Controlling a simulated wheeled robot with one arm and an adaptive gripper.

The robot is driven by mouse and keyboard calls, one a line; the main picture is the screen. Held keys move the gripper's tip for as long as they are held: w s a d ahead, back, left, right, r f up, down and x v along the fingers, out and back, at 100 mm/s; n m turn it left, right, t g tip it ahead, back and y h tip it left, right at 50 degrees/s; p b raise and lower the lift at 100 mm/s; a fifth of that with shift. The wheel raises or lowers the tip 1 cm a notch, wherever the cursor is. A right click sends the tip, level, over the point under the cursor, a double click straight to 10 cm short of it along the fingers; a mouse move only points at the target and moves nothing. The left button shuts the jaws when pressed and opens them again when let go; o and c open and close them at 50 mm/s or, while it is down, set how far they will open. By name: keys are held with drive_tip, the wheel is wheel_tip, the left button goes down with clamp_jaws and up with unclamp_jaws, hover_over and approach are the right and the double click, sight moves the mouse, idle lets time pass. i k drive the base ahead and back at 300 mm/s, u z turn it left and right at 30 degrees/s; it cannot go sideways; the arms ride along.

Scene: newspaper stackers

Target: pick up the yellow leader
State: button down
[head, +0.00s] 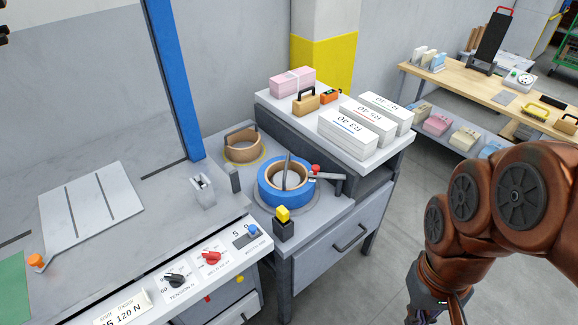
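No thing here is plainly the yellow leader. A small yellow block (282,213) sits upright on a dark post at the front edge of the coil stand, beside the blue strap coil (264,194). A flat yellow item (537,111) lies on the wooden bench at the far right; its kind is too small to tell. My gripper (436,300) hangs at the bottom edge, right of the stand and well apart from both yellow things. Its fingers are partly cut off, so I cannot see whether it is open or holds anything.
The strapping machine's grey table (150,235) and control panel (195,275) fill the left. White paper stacks (348,135) and a pink bundle (292,81) stand on the raised shelf. Grey floor lies between stand and bench.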

sight(283, 214)
drive_tip(key=u, duration=3.85)
drive_tip(key=k, duration=1.45)
drive_tip(key=z, duration=0.1)
